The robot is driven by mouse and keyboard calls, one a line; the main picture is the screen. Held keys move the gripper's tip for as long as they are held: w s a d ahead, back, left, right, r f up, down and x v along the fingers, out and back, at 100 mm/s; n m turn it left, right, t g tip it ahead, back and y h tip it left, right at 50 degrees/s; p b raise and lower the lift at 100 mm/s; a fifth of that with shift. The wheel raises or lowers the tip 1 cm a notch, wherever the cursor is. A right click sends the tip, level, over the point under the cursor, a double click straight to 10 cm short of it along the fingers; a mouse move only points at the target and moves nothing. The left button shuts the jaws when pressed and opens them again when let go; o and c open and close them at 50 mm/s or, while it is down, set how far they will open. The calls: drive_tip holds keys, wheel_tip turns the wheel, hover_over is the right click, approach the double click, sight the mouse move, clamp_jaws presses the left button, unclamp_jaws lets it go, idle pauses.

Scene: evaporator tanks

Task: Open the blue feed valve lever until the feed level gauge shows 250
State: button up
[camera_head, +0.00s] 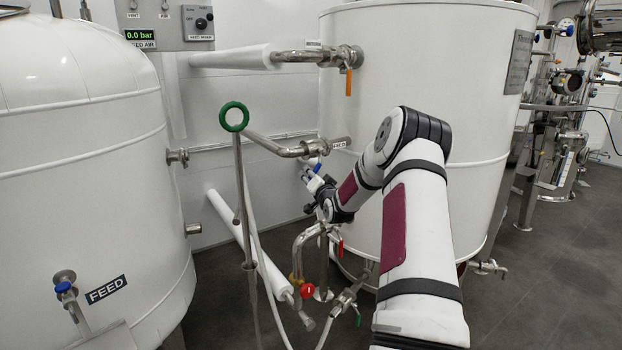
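A blue lever (317,164) sits below the small FEED label (339,145) on the pipe at the front of the right tank. My gripper (308,178) is right beside and just below this lever, with my arm reaching in from the lower right. The fingers are small and dark, so I cannot tell whether they touch the lever or are open. A second blue valve handle (63,287) is on the left tank beside a larger FEED label (107,289). I see no gauge reading 250; a green display (140,36) reads 0.0 bar.
White tanks stand at left (70,150) and right (425,60). A green ring handle (234,117), an orange lever (349,82), a red lever (340,248) and a red knob (308,291) crowd the pipes between them.

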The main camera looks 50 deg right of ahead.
drive_tip(key=shift+c, duration=0.3)
clamp_jaws()
drive_tip(key=shift+s+d+f+n+t+b, duration=0.1)
drive_tip(key=shift+d+f+n+t+b, duration=0.1)
drive_tip(key=shift+d+f+n+b, duration=0.45)
drive_tip(key=shift+s+d+f+n+t+b, duration=0.15)
drive_tip(key=shift+d+n+b, duration=0.3)
drive_tip(key=shift+n+b, duration=0.45)
drive_tip(key=shift+o, duration=0.3)
unclamp_jaws()
drive_tip(key=shift+s, duration=0.1)
